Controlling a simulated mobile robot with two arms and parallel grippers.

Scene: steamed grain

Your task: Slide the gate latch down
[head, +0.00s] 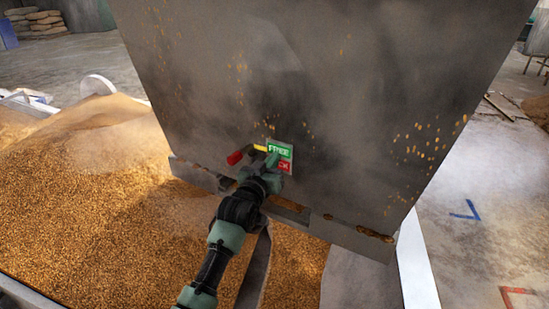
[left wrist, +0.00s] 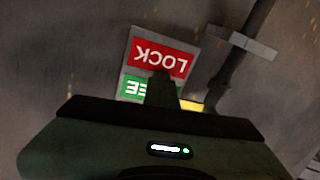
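The gate latch shows in the head view as a red-ended handle (head: 237,156) with a yellow part (head: 260,147) beside it, on the grey metal panel. In the left wrist view a dark bar (left wrist: 228,85) passes a grey bracket (left wrist: 240,42), and a yellow piece (left wrist: 191,105) shows near its lower end. The label has a green FREE field (head: 280,150) above a red LOCK field (head: 286,167); it appears upside down in the wrist view (left wrist: 161,57). My left gripper (head: 263,160) is at the label and latch, partly covering both. Its finger opening and any contact are unclear. My right gripper is out of view.
The large grey panel (head: 320,70) is spattered with grain. A lower plate edge (head: 345,232) runs beneath the latch. Heaped grain (head: 90,210) lies left and below. Open concrete floor (head: 465,180) lies to the right.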

